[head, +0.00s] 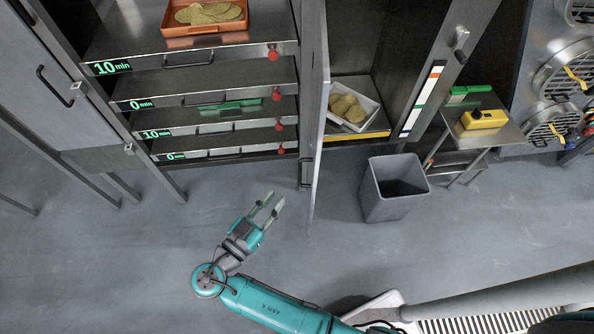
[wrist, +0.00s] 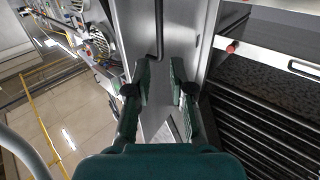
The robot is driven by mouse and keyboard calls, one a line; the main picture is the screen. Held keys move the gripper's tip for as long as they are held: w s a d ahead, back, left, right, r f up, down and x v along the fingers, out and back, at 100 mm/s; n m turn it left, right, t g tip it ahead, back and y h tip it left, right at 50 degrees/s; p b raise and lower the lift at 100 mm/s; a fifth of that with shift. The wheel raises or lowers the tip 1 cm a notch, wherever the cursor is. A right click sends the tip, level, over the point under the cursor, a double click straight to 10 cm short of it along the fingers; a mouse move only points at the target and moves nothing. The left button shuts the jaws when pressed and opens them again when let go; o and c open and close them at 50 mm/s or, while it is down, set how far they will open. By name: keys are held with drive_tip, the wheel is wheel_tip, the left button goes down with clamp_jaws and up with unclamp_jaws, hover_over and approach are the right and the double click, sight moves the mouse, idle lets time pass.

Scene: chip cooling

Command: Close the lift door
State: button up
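The lift door (head: 316,120) is a tall metal panel. It stands swung open toward me, nearly edge-on in the head view, between the shelf rack and the lift opening. A handle (head: 304,173) sits low on its left side. Inside the lift (head: 357,136), a white tray (head: 372,108) holds yellow-brown chips. My gripper (head: 275,197) is open and empty, left of the door's lower end and apart from it in the head view. In the wrist view, a grey metal panel, apparently the door (wrist: 130,25), lies beyond the spread fingers (wrist: 160,70), with a dark bar on it.
The shelf rack (head: 190,105) with red knobs stands left of the door. An orange tray (head: 205,28) of chips sits on top. A grey bin (head: 396,190) stands on the floor right of the door. A small table (head: 490,135) holds a yellow object.

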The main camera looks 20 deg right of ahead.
sight(299, 171)
drive_tip(key=x, duration=1)
drive_tip(key=shift+w+d+r, duration=0.1)
drive_tip(key=shift+w+d, duration=0.1)
drive_tip(key=shift+d, duration=0.05)
clamp_jaws()
